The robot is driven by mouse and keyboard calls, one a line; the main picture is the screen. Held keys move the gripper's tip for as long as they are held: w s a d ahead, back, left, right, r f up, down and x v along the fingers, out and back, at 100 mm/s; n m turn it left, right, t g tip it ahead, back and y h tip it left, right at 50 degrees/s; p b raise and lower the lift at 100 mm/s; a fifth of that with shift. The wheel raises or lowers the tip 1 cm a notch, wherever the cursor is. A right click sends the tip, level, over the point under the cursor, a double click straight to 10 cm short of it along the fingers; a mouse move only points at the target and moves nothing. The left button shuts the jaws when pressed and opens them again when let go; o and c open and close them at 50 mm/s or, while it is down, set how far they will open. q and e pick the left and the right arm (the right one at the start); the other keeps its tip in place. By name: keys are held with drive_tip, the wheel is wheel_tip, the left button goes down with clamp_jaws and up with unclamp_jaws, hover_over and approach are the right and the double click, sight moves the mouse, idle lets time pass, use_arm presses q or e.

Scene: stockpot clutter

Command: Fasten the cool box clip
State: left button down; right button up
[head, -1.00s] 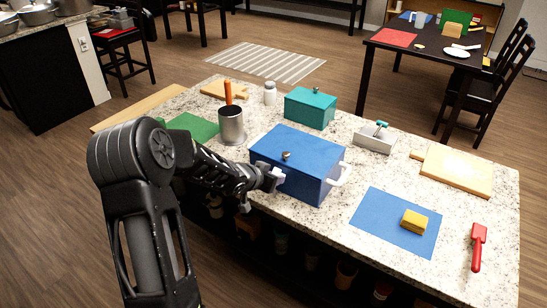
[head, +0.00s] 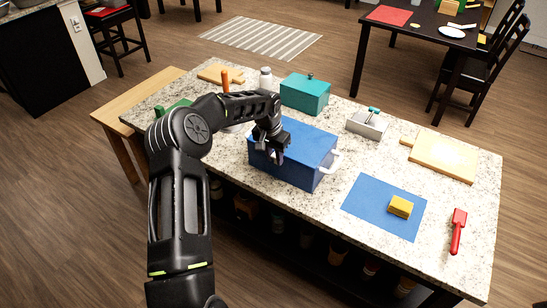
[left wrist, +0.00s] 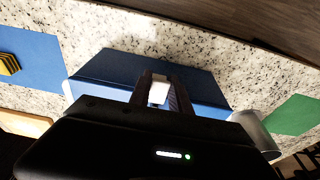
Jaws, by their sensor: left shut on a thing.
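The blue cool box (head: 310,150) stands on the stone-topped counter, with a white handle on its right end. Its lid looks down, but my arm hides part of it. My left gripper (head: 272,156) reaches over the lid and points down at the front side of the box. In the left wrist view its fingers (left wrist: 161,88) are shut on the white clip (left wrist: 158,93), against the blue box (left wrist: 205,83). How far the clip is turned cannot be told. My right gripper is not in view.
A teal box (head: 305,95) stands behind the cool box. A grey caddy (head: 366,124), a cutting board (head: 444,157), a blue mat (head: 365,208) with a yellow sponge (head: 401,206) and a red tool (head: 457,232) lie to the right. A metal pot (left wrist: 257,130) is close beside the gripper.

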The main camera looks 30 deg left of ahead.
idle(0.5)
use_arm(q)
drive_tip(key=c, duration=1.2)
unclamp_jaws()
drive_tip(key=shift+r+b, duration=0.3)
drive_tip(key=shift+r, duration=0.35)
wheel_tip(320, 180, up, 6)
drive_tip(key=s+b, duration=0.1)
drive_tip(key=shift+r+b, duration=0.25)
drive_tip(key=shift+b, duration=0.1)
